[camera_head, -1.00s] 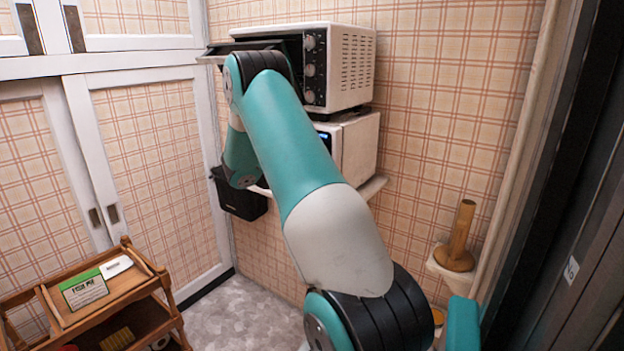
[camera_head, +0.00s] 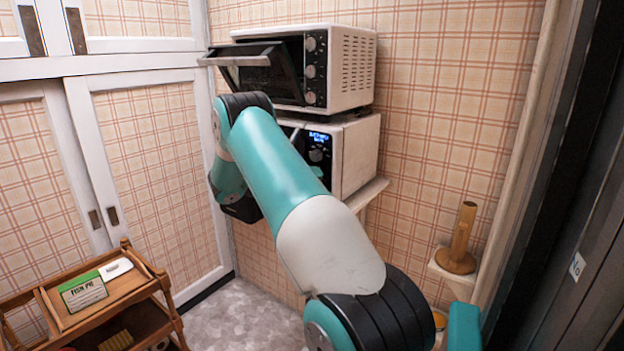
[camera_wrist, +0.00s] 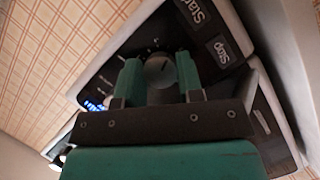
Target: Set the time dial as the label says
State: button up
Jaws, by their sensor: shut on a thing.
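The lower white microwave (camera_head: 352,155) has a black panel with a lit blue display (camera_head: 319,137) and a knob (camera_head: 317,155) below it. In the wrist view, a round grey dial (camera_wrist: 160,70) with a pointer line sits between the two teal fingers of my gripper (camera_wrist: 159,75), which is shut on it. The Start and Stop buttons (camera_wrist: 220,50) lie beyond the dial, and the display (camera_wrist: 95,105) glows at left, unreadable. In the head view my arm hides the gripper and the lower panel. A green-and-white box labelled Fish Pie (camera_head: 83,291) stands on the wooden cart; its small print is unreadable.
A toaster oven (camera_head: 345,70) sits on the microwave, its door (camera_head: 240,58) hanging partly open above my arm. The wooden cart (camera_head: 150,285) stands at lower left. A wooden holder (camera_head: 461,240) is on a small shelf at right.

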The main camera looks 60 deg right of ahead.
jog(key=shift+n, duration=0.4)
dwell(0.3)
jog(key=o, duration=0.9)
